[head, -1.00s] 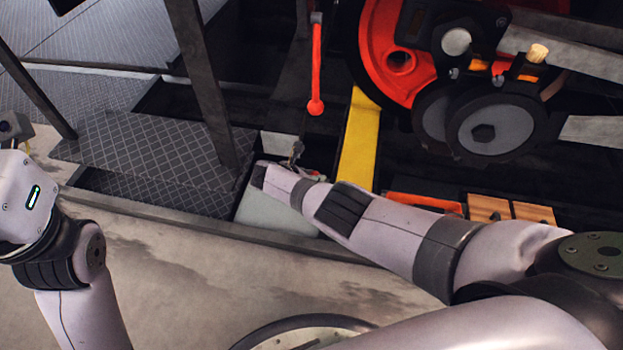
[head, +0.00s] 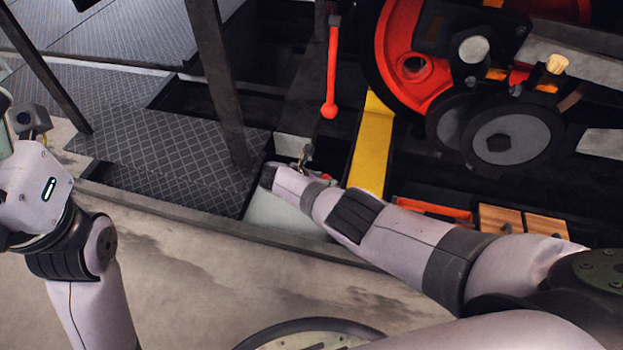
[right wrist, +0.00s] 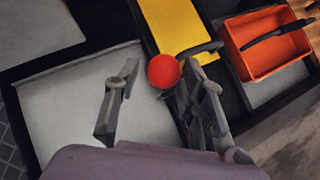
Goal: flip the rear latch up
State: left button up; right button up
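A red lever (head: 332,68) with a round knob at its lower end hangs from a dark post in the head view. I cannot tell whether it is the rear latch. My right gripper (head: 305,156) is just below and left of that knob, mostly hidden by my own wrist. In the right wrist view, my right gripper (right wrist: 161,78) is open, with a red ball (right wrist: 163,71) showing between its fingertips. Whether the fingers touch the ball is unclear. My left gripper (head: 30,120) is at the left edge, partly out of frame.
A red-rimmed wheel (head: 410,66) and rods stand at upper right. A yellow beam (head: 370,150) runs beside my right wrist. An orange tray (right wrist: 270,45) lies right of it in the wrist view. A pale panel (right wrist: 75,115) lies below the fingers. Chequered steps (head: 155,145) stand left.

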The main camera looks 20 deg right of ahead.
jog(key=v, duration=1.1)
jog(key=shift+a+r, duration=0.2)
jog(key=shift+a, duration=0.1)
jog(key=shift+s, duration=0.2)
